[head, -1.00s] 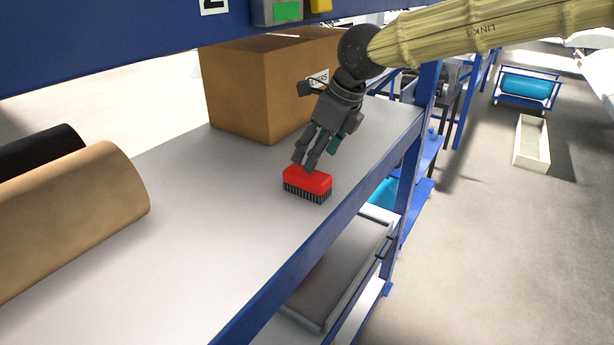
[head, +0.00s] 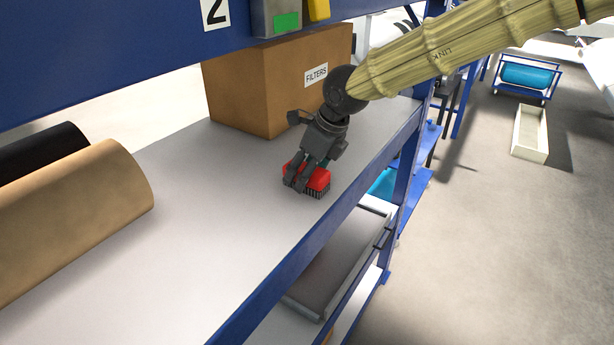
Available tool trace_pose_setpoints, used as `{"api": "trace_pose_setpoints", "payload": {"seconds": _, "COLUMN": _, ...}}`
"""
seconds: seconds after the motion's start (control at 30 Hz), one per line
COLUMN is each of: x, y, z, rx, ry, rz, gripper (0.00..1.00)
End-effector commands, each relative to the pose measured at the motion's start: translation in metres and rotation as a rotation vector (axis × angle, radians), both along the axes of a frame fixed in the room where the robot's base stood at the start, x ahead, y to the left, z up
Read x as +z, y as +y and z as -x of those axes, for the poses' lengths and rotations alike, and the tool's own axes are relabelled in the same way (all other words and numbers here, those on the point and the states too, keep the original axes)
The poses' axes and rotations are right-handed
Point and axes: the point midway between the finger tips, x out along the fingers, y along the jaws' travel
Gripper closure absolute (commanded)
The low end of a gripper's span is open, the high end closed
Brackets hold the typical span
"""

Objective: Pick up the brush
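The red brush (head: 320,178) with dark bristles stands bristles down on the grey shelf (head: 225,215), near the shelf's front edge. My gripper (head: 297,184) reaches down to it from above, tilted. Its dark fingers overlap the left part of the red body and cover some of it. Whether the fingers are closed on the brush or only around it cannot be told from this view. The bristles appear to be at shelf level.
A cardboard box labelled FILTERS (head: 245,90) stands behind my gripper. A tan roll (head: 85,215) and a black roll (head: 40,148) lie at the left. A blue upper beam (head: 120,60) runs overhead. The shelf's middle is clear.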

Motion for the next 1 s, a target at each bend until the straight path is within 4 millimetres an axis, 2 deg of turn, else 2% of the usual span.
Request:
{"api": "trace_pose_setpoints", "payload": {"seconds": 0.93, "x": -0.0048, "y": -0.0001, "z": 0.0000, "rx": 0.001, "ry": 0.000, "rz": 0.000, "gripper": 0.30}}
{"api": "trace_pose_setpoints", "payload": {"seconds": 1.0, "x": -0.0047, "y": -0.0001, "z": 0.0000, "rx": 0.000, "ry": 0.000, "rz": 0.000, "gripper": 0.41}}
